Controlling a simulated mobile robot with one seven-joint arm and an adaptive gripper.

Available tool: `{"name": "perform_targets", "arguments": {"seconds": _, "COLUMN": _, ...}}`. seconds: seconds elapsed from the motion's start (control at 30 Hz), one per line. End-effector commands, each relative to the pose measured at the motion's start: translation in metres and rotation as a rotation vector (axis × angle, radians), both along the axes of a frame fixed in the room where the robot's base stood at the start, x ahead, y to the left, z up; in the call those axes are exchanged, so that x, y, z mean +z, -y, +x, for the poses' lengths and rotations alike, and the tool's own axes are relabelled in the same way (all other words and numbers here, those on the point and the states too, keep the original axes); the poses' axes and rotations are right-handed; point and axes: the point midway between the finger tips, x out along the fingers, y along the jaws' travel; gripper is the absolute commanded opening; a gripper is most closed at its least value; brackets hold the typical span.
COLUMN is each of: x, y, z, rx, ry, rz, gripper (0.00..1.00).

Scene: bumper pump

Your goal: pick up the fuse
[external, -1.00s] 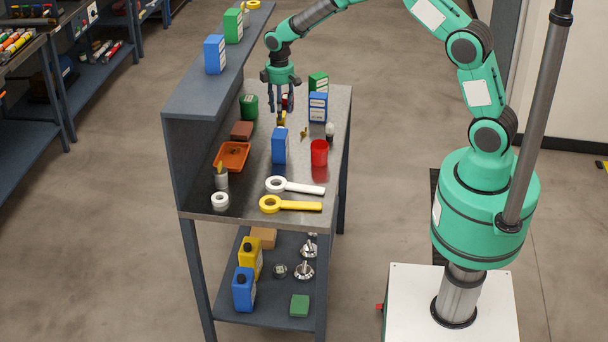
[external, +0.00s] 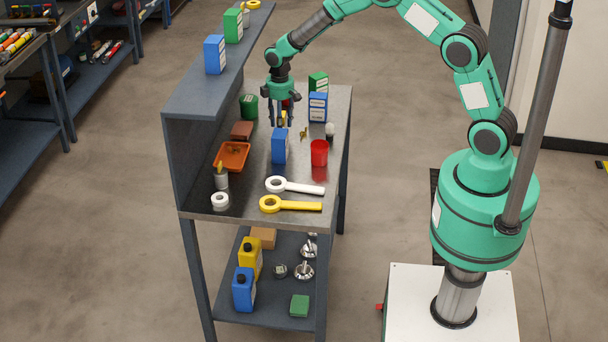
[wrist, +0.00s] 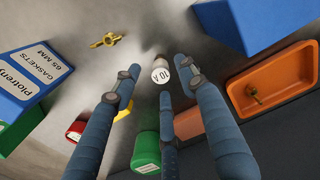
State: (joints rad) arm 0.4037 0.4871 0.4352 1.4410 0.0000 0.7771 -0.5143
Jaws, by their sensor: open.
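The fuse (wrist: 160,72), a small cylinder with a white end marked "10 A", stands near the middle of the wrist view. My gripper (wrist: 160,85) is open, with its blue-grey fingers spread around the line of sight to the fuse and nothing held. In the external view my gripper (external: 282,122) points down over the bench top, behind a blue box. I cannot make out the fuse in that view. How far the fingertips are above it is unclear.
A blue box (external: 279,146) stands just in front of my gripper. A blue-and-white gaskets box (wrist: 30,80), a brass key-like piece (wrist: 107,40), a green can (wrist: 146,150) and an orange tray (wrist: 232,92) surround the fuse. A shelf wall (external: 187,150) bounds the bench's left side.

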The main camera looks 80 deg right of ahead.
Motion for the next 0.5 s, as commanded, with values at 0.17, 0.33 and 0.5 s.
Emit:
{"name": "perform_targets", "arguments": {"seconds": 0.17, "x": -0.024, "y": -0.001, "z": -0.001, "rx": 0.0, "ry": -0.003, "rz": 0.002, "gripper": 0.42}}
{"name": "perform_targets", "arguments": {"seconds": 0.33, "x": -0.037, "y": -0.001, "z": 0.0, "rx": 0.0, "ry": -0.001, "rz": 0.001, "gripper": 0.42}}
{"name": "perform_targets", "arguments": {"seconds": 0.5, "x": -0.04, "y": -0.001, "z": 0.0, "rx": 0.0, "ry": -0.001, "rz": 0.001, "gripper": 0.42}}
